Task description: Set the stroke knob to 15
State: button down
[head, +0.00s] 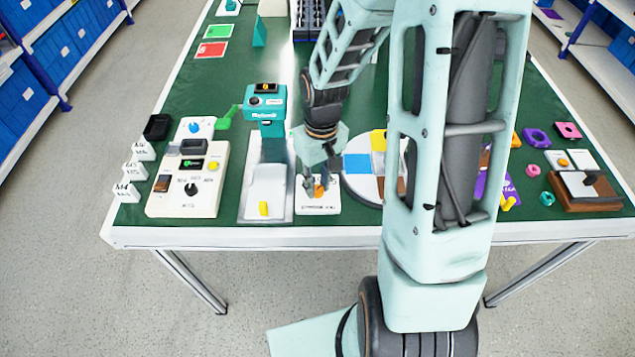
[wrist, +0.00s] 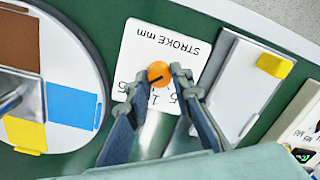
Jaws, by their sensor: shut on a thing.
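The stroke knob is a small orange dial (head: 319,191) on a white plate (head: 326,209) near the table's front edge. In the wrist view the knob (wrist: 158,72) has a dark pointer mark. The plate (wrist: 140,44) reads "STROKE mm", upside down there. My gripper (head: 320,186) is pointed down at the plate with its fingers around the knob. In the wrist view my gripper (wrist: 155,79) has one finger on each side of the knob, shut on it. The fingers partly hide the printed numbers, so the exact setting cannot be read.
A teal press (head: 266,105) with a pale base (head: 262,180) stands left of the plate. A control box (head: 188,200) is farther left. A round turntable with coloured sectors (head: 357,165) is close on the right. My arm hides part of the table's right side.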

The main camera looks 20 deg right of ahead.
aim_at(320, 187)
jog(key=c, duration=1.7)
grip_release()
jog(key=shift+s, duration=0.1)
jog(key=shift+r, duration=0.35)
jog(key=r, duration=1.1)
jog(key=shift+d+r, duration=0.1)
jog(key=shift+d, duration=0.2)
